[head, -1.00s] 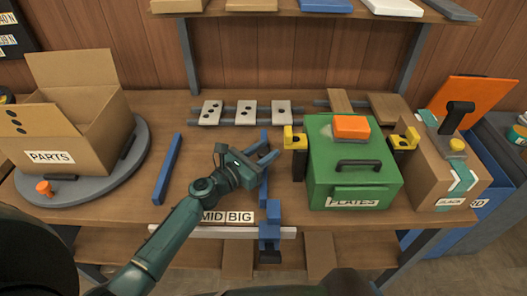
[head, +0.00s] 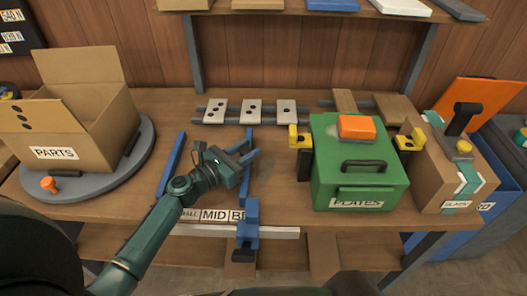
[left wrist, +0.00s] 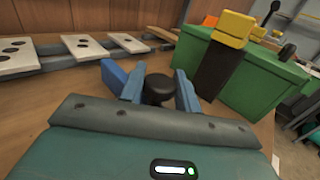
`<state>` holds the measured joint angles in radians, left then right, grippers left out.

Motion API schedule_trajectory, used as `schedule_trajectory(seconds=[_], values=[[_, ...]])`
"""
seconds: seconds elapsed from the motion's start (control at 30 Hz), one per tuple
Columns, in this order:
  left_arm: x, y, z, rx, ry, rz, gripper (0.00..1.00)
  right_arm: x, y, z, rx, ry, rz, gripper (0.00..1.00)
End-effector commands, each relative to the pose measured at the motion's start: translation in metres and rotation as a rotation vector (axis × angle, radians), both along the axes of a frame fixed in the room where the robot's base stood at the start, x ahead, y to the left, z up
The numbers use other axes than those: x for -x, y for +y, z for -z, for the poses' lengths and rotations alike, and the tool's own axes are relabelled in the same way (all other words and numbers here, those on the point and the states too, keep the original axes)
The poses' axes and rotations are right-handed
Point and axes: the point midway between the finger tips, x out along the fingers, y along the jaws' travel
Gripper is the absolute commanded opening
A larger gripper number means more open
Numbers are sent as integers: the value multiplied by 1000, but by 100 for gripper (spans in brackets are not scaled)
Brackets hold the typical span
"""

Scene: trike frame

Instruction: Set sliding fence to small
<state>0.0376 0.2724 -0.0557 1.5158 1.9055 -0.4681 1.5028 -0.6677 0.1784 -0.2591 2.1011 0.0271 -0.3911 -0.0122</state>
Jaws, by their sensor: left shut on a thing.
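The sliding fence (head: 248,222) is a blue bar running front to back, with a blue block at its front end. The block overlaps the right part of the BIG label (head: 237,215). The MID label (head: 214,216) and the partly hidden SMALL label (head: 187,215) lie to its left on a pale strip. My left gripper (head: 248,153) is over the fence's middle. In the left wrist view its fingers (left wrist: 158,90) are shut on a round black knob (left wrist: 158,84), with blue fence beside it. My right gripper is not seen.
A second blue bar (head: 170,165) lies left of the fence. A PARTS box (head: 85,140) stands on a grey turntable at the left. A green PLATES box (head: 335,180) between yellow-topped clamps (head: 300,138) stands right. White plates (head: 252,110) lie behind.

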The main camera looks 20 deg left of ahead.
Motion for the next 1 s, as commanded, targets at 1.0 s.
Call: schedule_trajectory(seconds=[1.0], values=[[27, 96, 1, -2, 3, -6, 38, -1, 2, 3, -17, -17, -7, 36]])
